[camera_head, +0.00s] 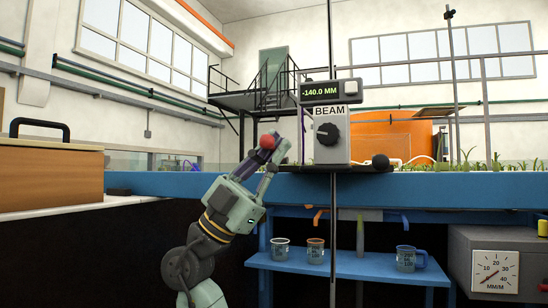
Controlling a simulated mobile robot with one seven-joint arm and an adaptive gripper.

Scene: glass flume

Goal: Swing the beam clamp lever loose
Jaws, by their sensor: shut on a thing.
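The beam unit (335,136) is a grey box labelled BEAM with a dark knob (329,134) on its front. The display (320,91) above it reads -140.0 MM. A red ball (267,142), seemingly the clamp lever's handle, is left of the box. My gripper (265,152) reaches up from below and is shut on this red ball, with its fingers on both sides. The lever's arm between ball and box is not clearly visible. A black ball (380,162) is on the box's lower right side.
A thin vertical rod (333,230) runs in front of the blue flume rail (440,186). Cups (315,250) stand on a blue shelf (345,265) below. A grey gauge box (496,262) is at lower right. A wooden cabinet (50,172) is at left.

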